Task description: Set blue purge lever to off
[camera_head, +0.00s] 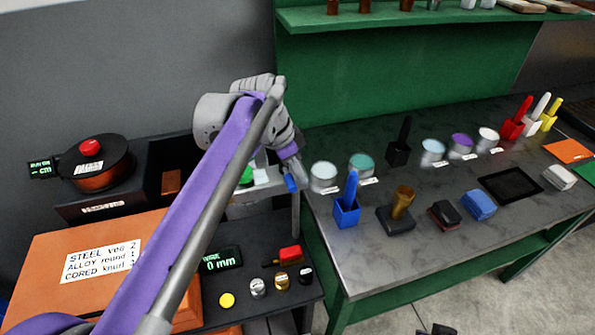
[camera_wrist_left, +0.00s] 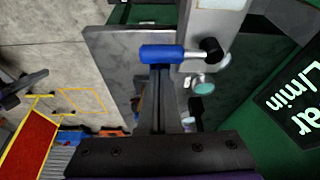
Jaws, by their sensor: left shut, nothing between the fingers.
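The blue purge lever (camera_wrist_left: 162,54) has a blue grip on a metal rod that runs to a black pivot (camera_wrist_left: 211,50) on a light grey panel. In the head view its blue grip (camera_head: 290,183) shows small, beside my left gripper (camera_head: 296,172). In the left wrist view my left gripper (camera_wrist_left: 160,72) is shut and empty, its fingertips right at the blue grip. I cannot tell whether they touch it. A small dark shape at the bottom edge of the head view may be my right gripper (camera_head: 436,330); its jaws are unclear.
A grey-topped green workbench (camera_head: 400,235) on the right holds several paint cans, brushes in holders and blocks. A dark console with coloured knobs and a readout (camera_head: 221,261) stands left of it. An orange box (camera_head: 60,250) is at lower left.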

